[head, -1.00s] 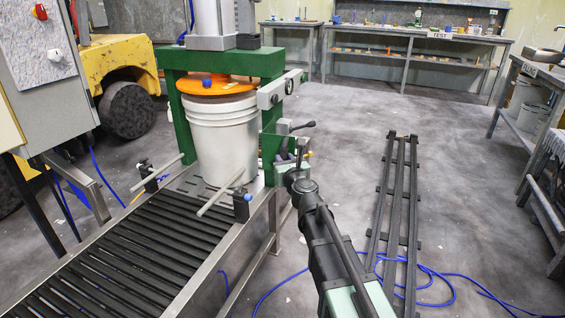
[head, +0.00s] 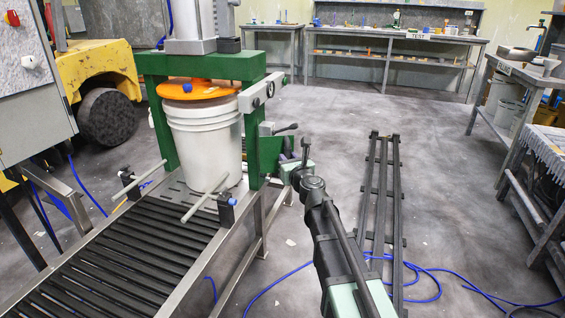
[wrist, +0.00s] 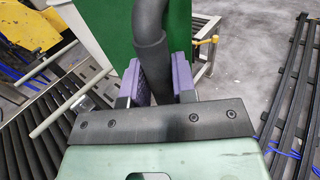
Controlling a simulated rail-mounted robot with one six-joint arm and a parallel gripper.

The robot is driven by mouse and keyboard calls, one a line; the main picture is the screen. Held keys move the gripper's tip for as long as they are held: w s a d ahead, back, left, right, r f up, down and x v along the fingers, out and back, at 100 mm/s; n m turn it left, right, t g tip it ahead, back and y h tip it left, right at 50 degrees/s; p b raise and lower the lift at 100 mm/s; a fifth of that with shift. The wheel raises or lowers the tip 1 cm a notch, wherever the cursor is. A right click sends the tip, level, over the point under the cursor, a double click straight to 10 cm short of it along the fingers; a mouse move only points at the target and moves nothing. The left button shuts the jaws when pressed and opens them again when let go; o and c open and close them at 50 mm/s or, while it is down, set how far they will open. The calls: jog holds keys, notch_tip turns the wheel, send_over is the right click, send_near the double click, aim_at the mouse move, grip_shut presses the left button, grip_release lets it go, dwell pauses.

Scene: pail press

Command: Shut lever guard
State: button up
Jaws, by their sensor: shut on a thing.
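My gripper (wrist: 160,85) has purple pads closed on the grip of a black bent handle (wrist: 150,50) in the wrist view. In the head view, my gripper (head: 300,168) is right of the press, with the dark handle (head: 305,150) upright at its jaws. A green panel (wrist: 104,35), likely the lever guard, stands behind the handle; it also shows at the press's right side (head: 266,152). A dark lever with a ball end (head: 285,128) sticks out near the panel. My arm and gripper hide where the handle joins.
The green press frame (head: 254,75) stands over a white pail (head: 205,140) with an orange lid (head: 200,90). A roller conveyor (head: 120,245) runs toward the front left. A dark rack (head: 383,190) and blue hose lie on the floor to the right.

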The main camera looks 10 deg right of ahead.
jog(key=shift+w+d, duration=0.3)
jog(key=shift+d, duration=0.4)
jog(key=shift+w+d, duration=0.25)
jog(key=shift+d, duration=0.45)
jog(key=shift+w+d, duration=0.75)
jog(key=shift+d, duration=0.3)
jog(key=shift+w+d, duration=0.75)
jog(key=shift+d, duration=0.3)
jog(key=shift+w+d, duration=1.7)
jog(key=shift+w, duration=0.25)
